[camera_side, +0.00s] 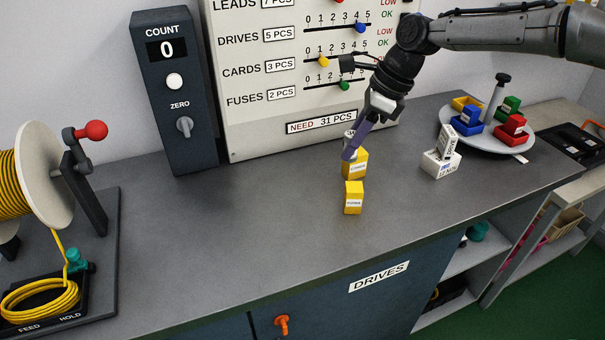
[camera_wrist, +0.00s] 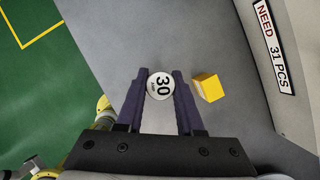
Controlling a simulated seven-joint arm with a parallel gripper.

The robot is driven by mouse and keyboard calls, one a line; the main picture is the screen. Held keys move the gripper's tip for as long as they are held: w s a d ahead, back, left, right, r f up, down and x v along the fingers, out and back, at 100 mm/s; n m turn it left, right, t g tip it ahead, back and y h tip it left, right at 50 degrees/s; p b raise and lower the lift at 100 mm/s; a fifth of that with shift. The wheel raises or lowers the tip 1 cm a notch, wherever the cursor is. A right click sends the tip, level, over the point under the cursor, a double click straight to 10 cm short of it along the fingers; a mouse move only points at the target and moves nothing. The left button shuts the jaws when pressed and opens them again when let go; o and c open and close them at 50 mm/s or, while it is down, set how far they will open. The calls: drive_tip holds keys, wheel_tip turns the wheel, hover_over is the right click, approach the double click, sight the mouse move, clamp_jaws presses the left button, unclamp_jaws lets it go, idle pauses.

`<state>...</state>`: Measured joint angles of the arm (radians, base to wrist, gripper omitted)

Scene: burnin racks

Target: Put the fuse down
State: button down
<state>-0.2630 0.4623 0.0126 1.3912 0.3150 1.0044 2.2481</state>
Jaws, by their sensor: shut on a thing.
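The fuse looks like a white round piece marked 30 in the wrist view (camera_wrist: 160,86). My gripper (camera_wrist: 160,88) is shut on it, one purple finger on each side. In the side view my gripper (camera_side: 349,152) points down above the counter, and only a little of the white fuse (camera_side: 349,134) shows behind the finger. A yellow box (camera_side: 356,163) stands close by the fingertips. A second, smaller-looking yellow box (camera_side: 353,198) stands in front of it. The wrist view shows one yellow box (camera_wrist: 207,87) just right of the fuse. What lies under the fuse is hidden.
A white open box (camera_side: 440,165) with a labelled piece in it stands right. A round tray (camera_side: 513,145) with coloured bins is behind it. The counting board (camera_side: 300,75) and counter unit (camera_side: 175,95) stand at the back. A cable reel (camera_side: 45,175) is left. The left-middle counter is clear.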

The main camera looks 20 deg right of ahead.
drive_tip(key=w+a+f, duration=0.1)
drive_tip(key=w+f, duration=0.2)
drive_tip(key=w, duration=0.1)
drive_tip(key=w+a+f, duration=0.2)
drive_tip(key=w+f, duration=0.1)
drive_tip(key=w, duration=0.1)
drive_tip(key=w+a+f, duration=0.1)
drive_tip(key=w+f, duration=0.2)
drive_tip(key=w, duration=0.1)
drive_tip(key=shift+w+a+f, duration=0.1)
drive_tip(key=shift+w+a, duration=0.05)
drive_tip(key=shift+a, duration=0.2)
drive_tip(key=shift+w+f, duration=0.15)
drive_tip(key=shift+f, duration=0.75)
drive_tip(key=shift+w+f, duration=0.1)
drive_tip(key=shift+f, duration=0.8)
drive_tip(key=shift+f, duration=0.1)
drive_tip(key=c, duration=0.5)
unclamp_jaws()
drive_tip(key=shift+f, duration=0.1)
drive_tip(key=shift+c, duration=0.2)
